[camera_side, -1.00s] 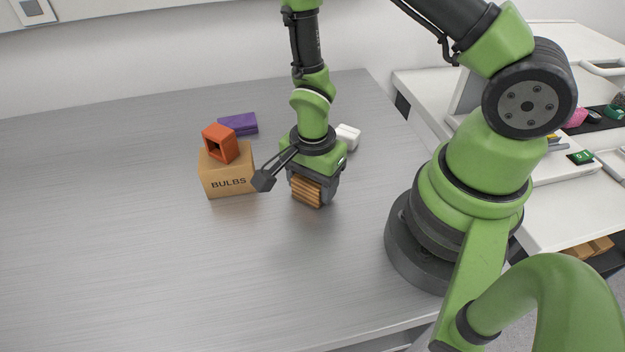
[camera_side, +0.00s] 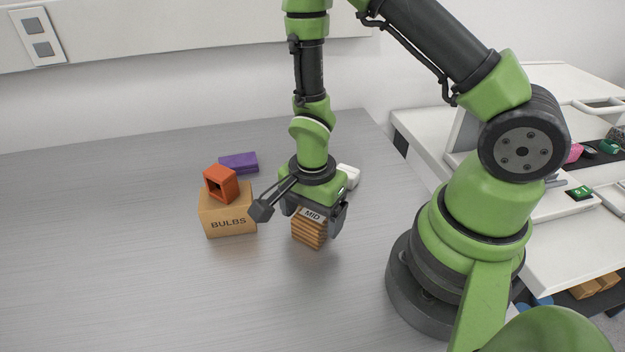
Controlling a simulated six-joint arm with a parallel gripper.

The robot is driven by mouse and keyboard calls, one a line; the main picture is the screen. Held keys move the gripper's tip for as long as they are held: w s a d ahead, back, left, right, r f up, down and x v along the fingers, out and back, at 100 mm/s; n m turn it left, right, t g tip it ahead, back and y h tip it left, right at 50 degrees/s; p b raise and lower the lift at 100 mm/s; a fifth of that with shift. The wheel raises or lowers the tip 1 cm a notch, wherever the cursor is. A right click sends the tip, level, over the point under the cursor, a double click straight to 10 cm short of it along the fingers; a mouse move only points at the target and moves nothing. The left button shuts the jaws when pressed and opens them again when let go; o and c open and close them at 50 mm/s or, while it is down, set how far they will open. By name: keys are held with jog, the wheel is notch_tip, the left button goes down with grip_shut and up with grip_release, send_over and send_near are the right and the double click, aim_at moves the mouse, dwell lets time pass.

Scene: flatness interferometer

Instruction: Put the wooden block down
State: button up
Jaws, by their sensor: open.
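The wooden block (camera_side: 309,232) has a grooved, striped brown side and a pale label reading "MID" near its top. It stands on the grey metal table, right of the cardboard box. My gripper (camera_side: 315,222) is just above and around the top of the block, pointing down. Its jaws are open, with a finger to the right of the block and apart from it. The far side of the block is hidden by the gripper.
A cardboard box marked "BULBS" (camera_side: 229,219) stands to the left, with an orange hollow block (camera_side: 220,184) on top. A purple block (camera_side: 238,162) lies behind it. A white object (camera_side: 348,177) is partly hidden behind my gripper. The table's left and front (camera_side: 130,270) are clear.

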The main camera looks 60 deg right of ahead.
notch_tip(320, 180, up, 10)
notch_tip(320, 180, up, 11)
jog(key=n+t+y, duration=0.1)
jog(key=n+t, duration=0.3)
jog(key=n, duration=0.2)
send_over(312, 215)
jog(key=s, duration=0.2)
jog(key=s+r+n+t+y, duration=0.1)
jog(key=s+r+n+t, duration=0.2)
jog(key=s+r+n, duration=0.3)
jog(key=shift+s+a+r+n, duration=0.2)
jog(key=shift+a+r+n, duration=0.25)
jog(key=shift+r+n, duration=0.4)
